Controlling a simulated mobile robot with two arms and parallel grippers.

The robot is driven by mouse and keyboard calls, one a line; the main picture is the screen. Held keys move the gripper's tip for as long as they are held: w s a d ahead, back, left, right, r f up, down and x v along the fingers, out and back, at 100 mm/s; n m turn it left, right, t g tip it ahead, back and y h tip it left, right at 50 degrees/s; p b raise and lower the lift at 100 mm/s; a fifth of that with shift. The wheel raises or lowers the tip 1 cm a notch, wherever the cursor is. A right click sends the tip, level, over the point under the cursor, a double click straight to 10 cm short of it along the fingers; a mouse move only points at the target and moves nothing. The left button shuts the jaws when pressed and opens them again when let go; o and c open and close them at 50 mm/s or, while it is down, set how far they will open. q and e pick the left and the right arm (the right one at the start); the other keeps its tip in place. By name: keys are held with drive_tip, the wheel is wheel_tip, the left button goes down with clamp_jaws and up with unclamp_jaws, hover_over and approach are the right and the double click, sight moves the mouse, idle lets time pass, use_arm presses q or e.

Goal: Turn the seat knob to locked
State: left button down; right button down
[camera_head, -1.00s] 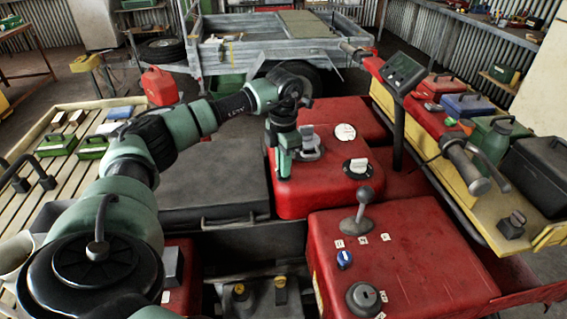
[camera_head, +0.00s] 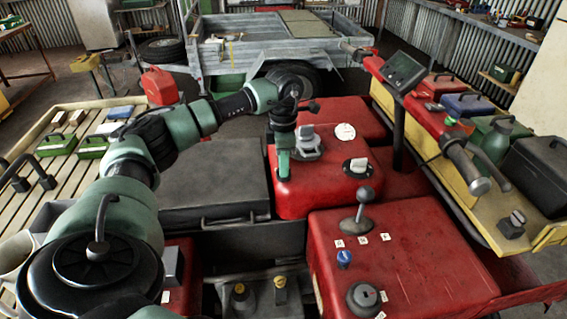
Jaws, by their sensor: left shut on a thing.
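The exact contact is partly hidden by the gripper. A white round label (camera_head: 345,132) lies behind the knob to the right. A white switch on a dark base (camera_head: 357,166) sits to its right. My right gripper is out of view.
A red box (camera_head: 420,250) in front carries a lever (camera_head: 361,205), a blue knob (camera_head: 344,258) and a round grey fitting (camera_head: 363,297). A dark flat lid (camera_head: 215,180) lies left of the seat box. A post with a screen (camera_head: 404,71) rises at right.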

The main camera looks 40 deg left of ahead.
use_arm(q)
drive_tip(key=c, duration=1.5)
unclamp_jaws()
drive_tip(key=shift+o, duration=0.2)
wheel_tip(320, 180, up, 8)
drive_tip(key=shift+f+b, duration=0.1)
drive_tip(key=shift+b, duration=0.55)
